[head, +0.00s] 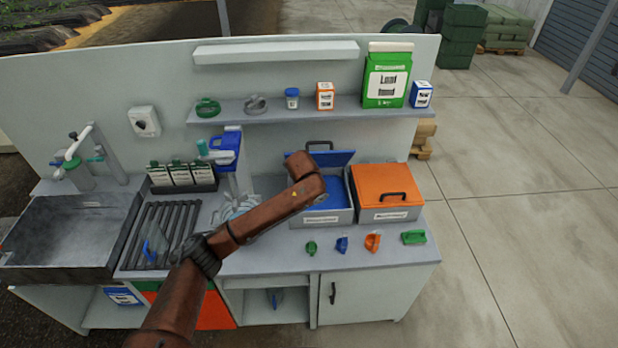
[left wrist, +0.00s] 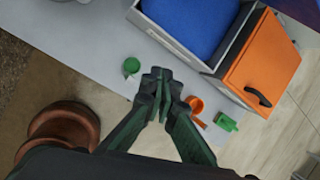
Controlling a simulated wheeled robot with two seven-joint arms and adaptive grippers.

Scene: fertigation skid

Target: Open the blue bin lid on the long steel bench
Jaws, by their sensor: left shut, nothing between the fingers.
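The blue bin (head: 341,217) is a grey box with a white label on the steel bench (head: 270,262). Its blue lid (head: 343,157) stands raised at the back, with its dark handle above the lid's upper edge. The blue inside of the bin (head: 328,203) shows, and also shows in the left wrist view (left wrist: 195,22). My left arm covers part of the bin and lid in the head view, and its gripper is hidden there. In the left wrist view my left gripper (left wrist: 158,75) is shut and empty, over the bench front before the bin. My right gripper is not in view.
A bin with a closed orange lid (head: 385,184) stands right of the blue one. Green (head: 311,248), blue (head: 342,244) and orange (head: 373,242) scoops and a green piece (head: 414,237) lie along the front. A shelf (head: 300,110) with containers hangs above. A sink (head: 75,235) is at left.

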